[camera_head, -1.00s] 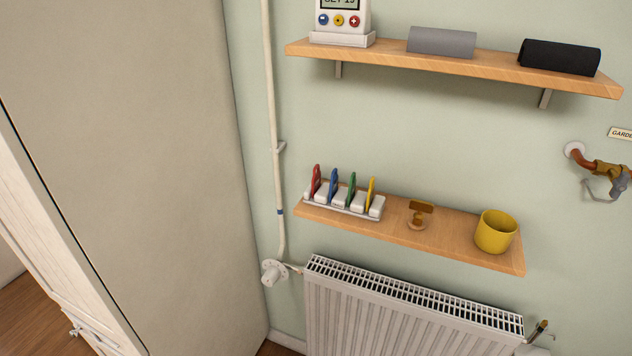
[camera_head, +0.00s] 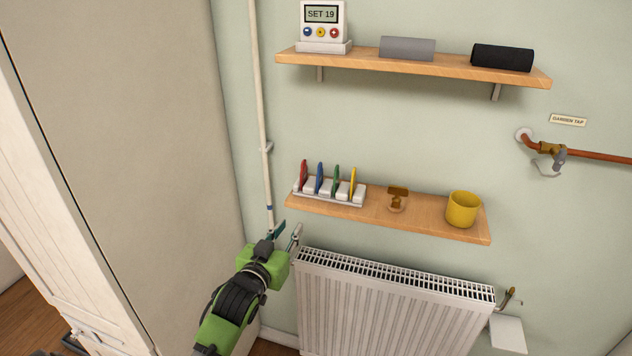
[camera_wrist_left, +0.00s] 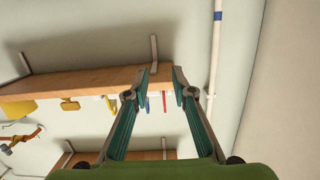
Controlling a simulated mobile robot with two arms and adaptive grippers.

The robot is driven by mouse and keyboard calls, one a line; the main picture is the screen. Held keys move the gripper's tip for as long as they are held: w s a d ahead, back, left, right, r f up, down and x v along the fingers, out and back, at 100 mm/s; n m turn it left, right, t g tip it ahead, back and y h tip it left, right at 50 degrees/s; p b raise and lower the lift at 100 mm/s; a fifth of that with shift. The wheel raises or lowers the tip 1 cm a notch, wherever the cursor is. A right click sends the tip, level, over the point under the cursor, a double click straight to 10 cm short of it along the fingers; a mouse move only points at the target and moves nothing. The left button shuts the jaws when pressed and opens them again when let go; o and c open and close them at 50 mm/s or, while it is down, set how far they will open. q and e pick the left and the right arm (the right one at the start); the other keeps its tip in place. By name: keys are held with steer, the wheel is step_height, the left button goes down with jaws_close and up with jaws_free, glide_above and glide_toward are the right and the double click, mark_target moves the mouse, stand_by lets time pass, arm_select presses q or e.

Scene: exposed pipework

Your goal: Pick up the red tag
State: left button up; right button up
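The red tag (camera_head: 303,176) stands upright at the left end of a white slotted rack (camera_head: 328,199) on the lower wooden shelf. Blue (camera_head: 320,178), green (camera_head: 336,180) and yellow (camera_head: 353,183) tags stand to its right. My left gripper (camera_head: 286,234) is open and empty, below the shelf's left end and near the radiator's upper left corner. In the left wrist view, its parted fingertips (camera_wrist_left: 164,71) point toward the underside of the shelf. The red tag (camera_wrist_left: 165,101) shows as a thin strip between the fingers, partly hidden by the shelf. My right gripper is not in view.
The lower shelf (camera_head: 425,225) also holds a brown stamp-like object (camera_head: 397,198) and a yellow mug (camera_head: 462,209). A white pipe (camera_head: 262,120) runs up the wall left of the shelf. A radiator (camera_head: 390,310) stands below. The upper shelf (camera_head: 420,68) overhangs higher up.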

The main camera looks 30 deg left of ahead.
arm_select(q)
steer(key=t, duration=0.2)
glide_toward(301, 177)
steer(key=w, duration=0.2)
steer(key=w+p, duration=0.1)
steer(key=w, duration=0.1)
steer(key=w+a, duration=0.1)
steer(key=w, duration=0.1)
steer(key=shift+w+p, duration=0.1)
steer(key=shift+p, duration=0.2)
steer(key=w, duration=0.1)
steer(key=w+a+p, duration=0.1)
steer(key=w, duration=0.1)
steer(key=w+p, duration=0.1)
steer(key=w, duration=0.1)
steer(key=shift+w+a+r, duration=0.2)
steer(key=shift+a, duration=0.1)
steer(key=shift+w+f, duration=0.1)
steer(key=shift+w, duration=0.15)
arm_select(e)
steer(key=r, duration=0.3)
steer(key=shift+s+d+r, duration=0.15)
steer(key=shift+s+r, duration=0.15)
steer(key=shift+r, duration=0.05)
arm_select(q)
steer(key=shift+c, duration=0.5)
jaws_close()
